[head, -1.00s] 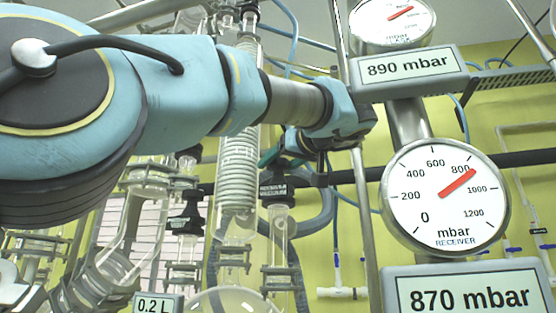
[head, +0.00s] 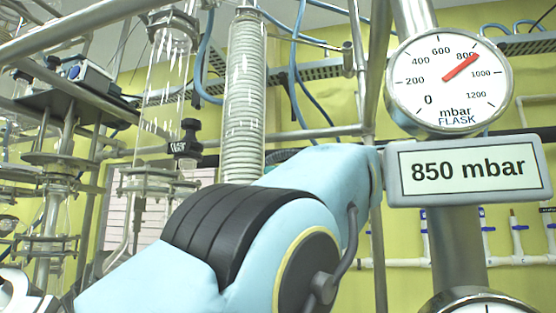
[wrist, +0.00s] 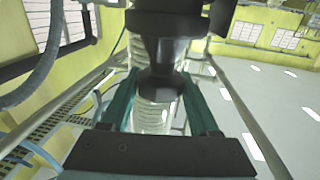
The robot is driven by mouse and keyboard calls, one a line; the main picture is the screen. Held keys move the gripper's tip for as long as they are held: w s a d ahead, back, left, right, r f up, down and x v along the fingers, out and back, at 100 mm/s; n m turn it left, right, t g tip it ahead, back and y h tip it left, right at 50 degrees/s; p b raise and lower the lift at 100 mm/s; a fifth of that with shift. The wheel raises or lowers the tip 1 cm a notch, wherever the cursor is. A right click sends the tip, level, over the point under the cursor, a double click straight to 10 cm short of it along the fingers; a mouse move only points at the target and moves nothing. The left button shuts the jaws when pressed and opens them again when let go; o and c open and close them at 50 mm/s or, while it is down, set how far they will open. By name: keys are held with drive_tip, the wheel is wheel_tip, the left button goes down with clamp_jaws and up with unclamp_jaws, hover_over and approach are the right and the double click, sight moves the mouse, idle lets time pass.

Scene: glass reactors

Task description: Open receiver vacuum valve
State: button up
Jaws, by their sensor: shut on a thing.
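In the wrist view a black valve knob (wrist: 163,86) with a flared lower end stands between the two teal fingers of my gripper (wrist: 162,100). My gripper is shut on it. A clear coiled glass tube shows behind it. I cannot read a label on this knob, so the wrist view alone does not tell which valve it is. In the head view my blue arm fills the lower middle and hides my gripper and the held knob. Another black valve (head: 184,140) with a small unreadable label stands on the glassware at left.
The flask gauge (head: 447,80) stands at upper right, with its display (head: 468,170) reading 850 mbar. The top of another gauge (head: 482,303) shows below it. A coiled glass condenser (head: 243,95) and metal frame rods stand close around my arm.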

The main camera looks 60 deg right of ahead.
drive_tip(key=shift+y, duration=0.3)
drive_tip(key=o, duration=1.1)
drive_tip(key=shift+f, duration=0.1)
